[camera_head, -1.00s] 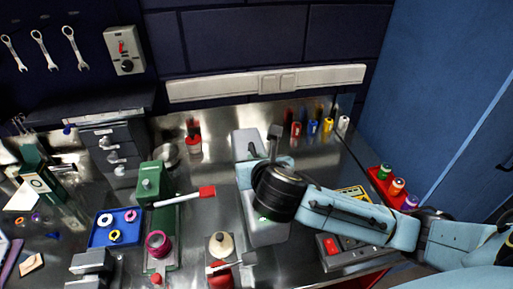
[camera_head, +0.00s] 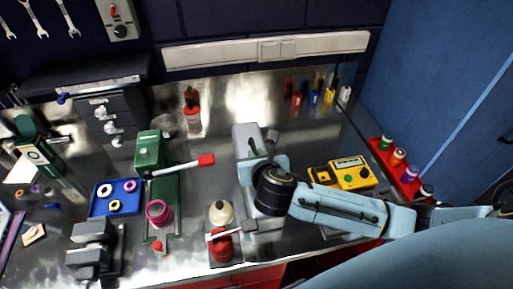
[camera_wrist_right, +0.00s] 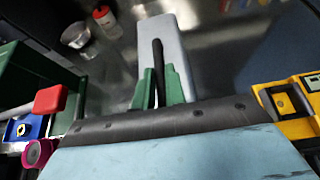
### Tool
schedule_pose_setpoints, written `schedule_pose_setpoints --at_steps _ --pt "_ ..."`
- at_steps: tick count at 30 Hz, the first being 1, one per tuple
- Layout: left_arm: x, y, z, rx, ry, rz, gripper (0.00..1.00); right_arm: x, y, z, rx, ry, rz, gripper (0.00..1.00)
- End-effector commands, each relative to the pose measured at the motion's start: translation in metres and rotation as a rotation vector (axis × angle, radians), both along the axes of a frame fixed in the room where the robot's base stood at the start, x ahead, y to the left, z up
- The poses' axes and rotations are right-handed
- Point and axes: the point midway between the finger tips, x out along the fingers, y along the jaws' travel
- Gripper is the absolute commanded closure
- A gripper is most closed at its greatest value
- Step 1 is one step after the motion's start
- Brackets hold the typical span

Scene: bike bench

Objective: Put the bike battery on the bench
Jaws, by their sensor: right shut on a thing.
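The bike battery (camera_head: 247,136) is a long pale grey block with a black handle (camera_wrist_right: 158,70). In the head view it lies lengthwise over the middle of the metal bench (camera_head: 215,165), partly hidden by my right gripper (camera_head: 272,165). In the wrist view the battery (camera_wrist_right: 165,40) extends ahead of the green finger pads, which are closed around the black handle. I cannot tell whether its underside touches the bench top. My left gripper is not in view.
Bare metal shows behind the battery.

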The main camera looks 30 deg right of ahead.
Motion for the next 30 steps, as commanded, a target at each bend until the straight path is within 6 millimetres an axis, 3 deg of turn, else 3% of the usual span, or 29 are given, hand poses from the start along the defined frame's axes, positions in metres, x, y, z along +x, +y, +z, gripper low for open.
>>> schedule_pose_setpoints --at_steps 1,11,12,17,26,30 --pt "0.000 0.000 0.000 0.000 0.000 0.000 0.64 0.004 0.000 0.007 0.003 -0.024 0.002 1.00" --pt "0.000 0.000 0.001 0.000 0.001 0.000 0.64 0.004 0.000 0.007 0.002 -0.024 0.001 1.00" --pt "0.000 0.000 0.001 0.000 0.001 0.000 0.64 0.000 0.000 -0.002 0.001 -0.003 0.001 0.86" --pt "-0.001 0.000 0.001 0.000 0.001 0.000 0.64 0.001 0.000 -0.002 0.002 -0.004 0.001 0.66" --pt "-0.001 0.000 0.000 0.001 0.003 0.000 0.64 0.001 0.000 -0.001 0.002 -0.004 0.001 0.66" --pt "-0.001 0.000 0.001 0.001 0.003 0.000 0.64 -0.010 0.003 0.006 0.002 -0.004 0.003 0.66"
